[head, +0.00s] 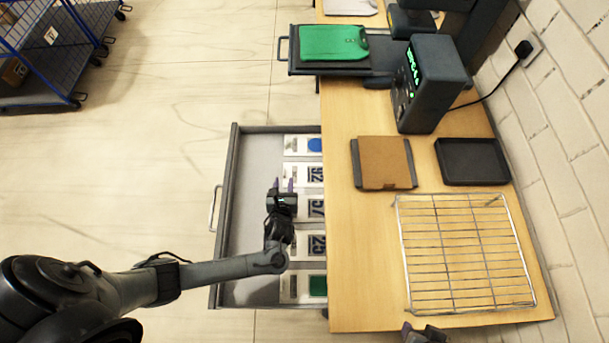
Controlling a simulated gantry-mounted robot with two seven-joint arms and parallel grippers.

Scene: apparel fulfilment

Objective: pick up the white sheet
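Several white sheets lie in a column along the right side of an open grey drawer (232,170). Contact cannot be told. My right gripper (425,333) shows only partly at the bottom edge; its fingers are unclear.
Right of the drawer, the wooden table (365,260) bears a wire rack (465,250), a brown board (383,163), a black tray (472,161) and a dark machine holding a green garment (333,43). A blue cage cart (60,45) stands far left. The floor between is clear.

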